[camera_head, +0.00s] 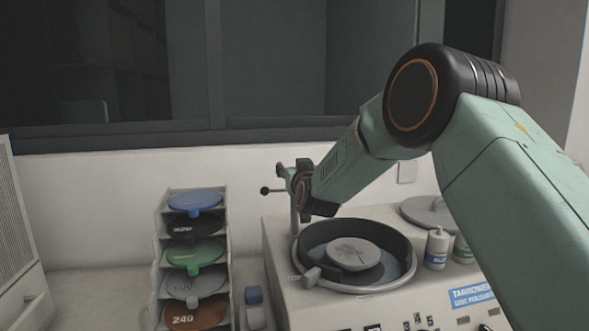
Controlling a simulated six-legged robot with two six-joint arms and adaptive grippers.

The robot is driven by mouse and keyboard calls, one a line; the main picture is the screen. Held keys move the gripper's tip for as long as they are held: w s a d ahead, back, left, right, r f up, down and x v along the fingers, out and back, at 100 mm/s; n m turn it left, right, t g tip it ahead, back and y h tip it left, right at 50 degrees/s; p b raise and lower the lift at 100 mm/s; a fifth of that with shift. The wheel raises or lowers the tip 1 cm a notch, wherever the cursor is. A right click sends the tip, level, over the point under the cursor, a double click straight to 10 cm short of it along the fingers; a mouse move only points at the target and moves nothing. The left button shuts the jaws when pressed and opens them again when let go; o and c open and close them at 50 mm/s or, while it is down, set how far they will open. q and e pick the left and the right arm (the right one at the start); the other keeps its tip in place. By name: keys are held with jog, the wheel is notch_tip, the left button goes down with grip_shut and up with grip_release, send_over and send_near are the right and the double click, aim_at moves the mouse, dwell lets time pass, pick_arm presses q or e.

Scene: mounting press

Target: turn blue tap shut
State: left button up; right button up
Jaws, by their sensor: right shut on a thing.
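A thin upright tap post (294,218) rises from the back left of the pale machine, beside its round bowl. My right gripper (308,195) reaches in from the right at the top of this post. Its dark fingers are shut on the tap there. The gripper and wrist hide most of the tap's head, and I cannot make out a clear blue part on it. My left gripper is out of view.
The bowl (310,246) with a grey disc (353,254) sits below my right forearm. Small bottles (437,248) and a round grey lid (430,212) stand to the right. A rack of coloured discs (228,250) stands left. The wall is close behind.

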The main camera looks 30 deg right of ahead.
jog(key=shift+f, duration=0.35)
jog(key=o, duration=1.2)
jog(key=shift+w+r, duration=0.1)
jog(key=shift+r, duration=0.05)
jog(key=shift+r, duration=0.15)
jog(key=shift+s, duration=0.3)
jog(key=v, duration=1.1)
jog(key=shift+s+a, duration=0.2)
jog(key=shift+s, duration=0.15)
jog(key=shift+w, duration=0.2)
